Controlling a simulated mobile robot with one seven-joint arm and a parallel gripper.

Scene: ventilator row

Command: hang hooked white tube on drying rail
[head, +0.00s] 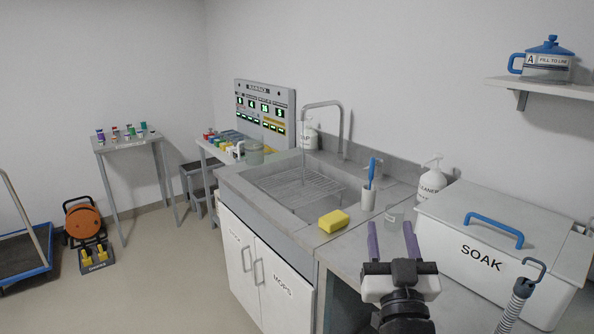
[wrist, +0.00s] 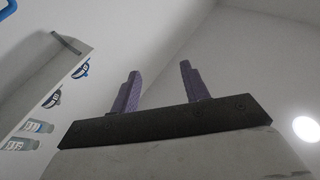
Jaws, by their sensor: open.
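A ribbed pale grey-white tube (head: 513,307) with a dark hook (head: 536,266) at its top stands at the lower right, in front of the SOAK tub. Its lower end is cut off by the frame. My gripper (head: 391,230) is open and empty, its two purple fingers pointing up over the counter's front part, to the left of the tube and apart from it. In the wrist view my gripper (wrist: 159,72) has nothing between its fingers. I cannot make out a drying rail in either view.
The white SOAK tub (head: 455,238) with a blue lid handle (head: 494,229) fills the counter's right. A shelf (head: 545,87) holds a blue-lidded pot (head: 545,67).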

